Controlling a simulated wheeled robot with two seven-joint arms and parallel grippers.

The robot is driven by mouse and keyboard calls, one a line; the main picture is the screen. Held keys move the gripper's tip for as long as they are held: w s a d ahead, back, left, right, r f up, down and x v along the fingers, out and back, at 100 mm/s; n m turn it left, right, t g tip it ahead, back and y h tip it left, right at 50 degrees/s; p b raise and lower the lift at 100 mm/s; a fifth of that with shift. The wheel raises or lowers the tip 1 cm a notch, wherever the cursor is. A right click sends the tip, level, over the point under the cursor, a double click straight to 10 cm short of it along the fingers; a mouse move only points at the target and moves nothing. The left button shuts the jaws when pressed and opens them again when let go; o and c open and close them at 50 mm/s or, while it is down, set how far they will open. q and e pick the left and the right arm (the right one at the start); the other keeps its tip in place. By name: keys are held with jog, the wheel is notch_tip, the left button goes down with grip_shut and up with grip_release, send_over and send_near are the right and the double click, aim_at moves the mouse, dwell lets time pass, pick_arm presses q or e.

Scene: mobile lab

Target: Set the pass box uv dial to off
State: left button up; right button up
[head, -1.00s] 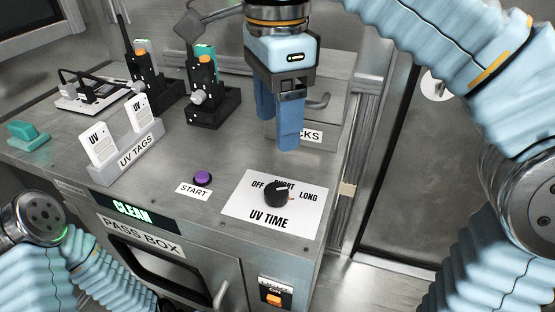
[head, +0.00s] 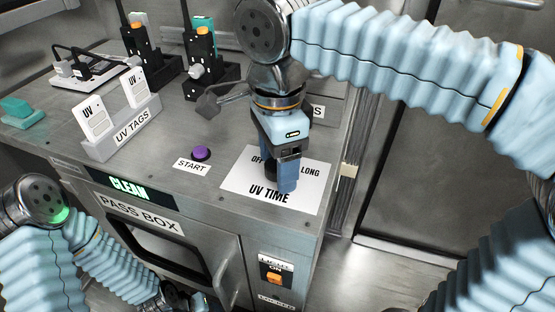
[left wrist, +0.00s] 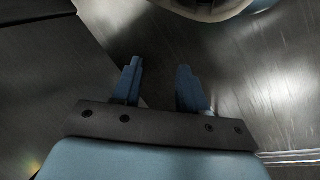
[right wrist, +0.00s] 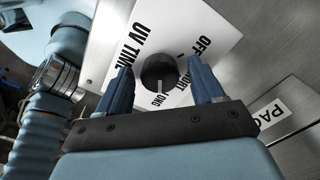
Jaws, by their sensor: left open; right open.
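The black UV dial (right wrist: 158,72) sits on the white UV TIME plate (head: 236,190) on top of the pass box (head: 190,230). In the right wrist view its white pointer line aims towards LONG; OFF is at the upper right of the plate. My right gripper (head: 287,188) is open and points down over the dial, with one finger on either side of it in the right wrist view (right wrist: 159,70). I cannot tell whether the fingers touch it. In the head view the gripper hides most of the dial. My left gripper (left wrist: 158,68) is open and empty, low beside the cabinet front.
A purple START button (head: 201,153) and a UV TAGS holder (head: 124,135) are left of the plate. Black radios in chargers (head: 207,80) stand behind. An orange light switch (head: 273,278) is on the front. The display reads CLEAN (head: 128,186).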

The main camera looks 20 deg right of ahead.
jog(key=c, duration=1.1)
jog(key=shift+o, duration=0.2)
